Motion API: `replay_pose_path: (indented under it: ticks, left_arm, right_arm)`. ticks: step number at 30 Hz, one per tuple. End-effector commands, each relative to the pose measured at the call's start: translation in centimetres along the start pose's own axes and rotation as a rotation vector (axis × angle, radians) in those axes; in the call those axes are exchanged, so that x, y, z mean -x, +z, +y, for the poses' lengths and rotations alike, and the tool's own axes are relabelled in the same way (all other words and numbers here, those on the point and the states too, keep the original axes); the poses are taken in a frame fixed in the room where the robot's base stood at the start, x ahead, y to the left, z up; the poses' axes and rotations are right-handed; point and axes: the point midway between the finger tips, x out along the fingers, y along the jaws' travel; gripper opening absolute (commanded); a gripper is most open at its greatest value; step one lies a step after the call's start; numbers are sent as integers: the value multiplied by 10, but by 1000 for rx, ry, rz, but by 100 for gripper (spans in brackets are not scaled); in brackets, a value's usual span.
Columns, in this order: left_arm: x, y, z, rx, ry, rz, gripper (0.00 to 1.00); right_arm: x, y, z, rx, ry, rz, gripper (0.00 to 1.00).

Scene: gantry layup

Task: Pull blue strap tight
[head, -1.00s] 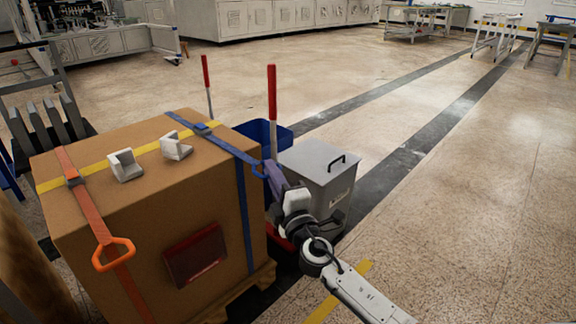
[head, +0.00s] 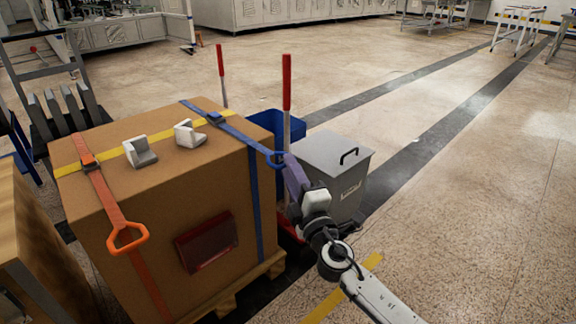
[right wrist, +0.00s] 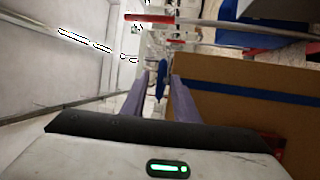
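A brown cardboard box (head: 165,195) stands on a wooden pallet (head: 262,275). The blue strap (head: 242,137) crosses its top through a buckle (head: 215,118) and also runs down the front. The strap's free end sticks out past the box's right edge to a blue loop handle (head: 277,158). My right gripper (head: 288,160) is at this handle. In the right wrist view its purple fingers (right wrist: 162,98) stand apart, with the blue handle (right wrist: 161,80) edge-on between their tips and gaps visible beside it. My left gripper is not in view.
An orange strap (head: 105,195) with an orange handle (head: 128,238) lies over the box's left side. White corner pieces (head: 140,152) sit on top. A grey lidded bin (head: 335,165), a blue bin (head: 262,125) and red-topped poles (head: 287,85) stand close behind my right gripper. Floor to the right is open.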

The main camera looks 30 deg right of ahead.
Motion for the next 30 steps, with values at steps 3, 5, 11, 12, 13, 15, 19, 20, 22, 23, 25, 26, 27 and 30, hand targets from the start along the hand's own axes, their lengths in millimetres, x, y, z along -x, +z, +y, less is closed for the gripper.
replay_pose_path:
  ticks: [3,5,11,12,13,15,19,20,22,23,25,26,27,30]
  left_arm:
    - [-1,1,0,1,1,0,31]
    - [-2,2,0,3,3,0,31]
    - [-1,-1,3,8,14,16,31]
    - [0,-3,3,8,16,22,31]
    - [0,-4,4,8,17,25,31]
    - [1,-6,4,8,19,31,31]
    - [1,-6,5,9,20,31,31]
    - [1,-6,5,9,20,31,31]
    - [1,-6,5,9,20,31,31]
    - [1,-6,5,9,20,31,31]
    - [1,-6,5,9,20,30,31]
    - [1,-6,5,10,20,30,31]
    - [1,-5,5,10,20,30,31]
    - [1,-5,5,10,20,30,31]
  right_arm:
    - [27,0,-2,-1,-4,-1,27]
    - [39,1,-2,0,-3,-2,27]
    - [70,1,-2,-1,-3,-2,27]
    - [74,1,-2,-1,-2,-2,27]
    - [76,1,-2,-1,-2,-2,27]
    - [80,1,-1,-1,-1,-2,27]
    - [81,1,0,-1,0,-2,27]
    - [81,1,0,-1,0,-2,27]
    - [81,1,0,-1,0,-2,27]
    - [81,1,0,-1,0,-2,27]
    - [81,1,0,-1,-1,-2,27]
    - [81,1,0,-1,-1,-2,27]
    - [81,1,0,-1,-1,-2,27]
    - [81,0,0,-1,-1,-2,27]
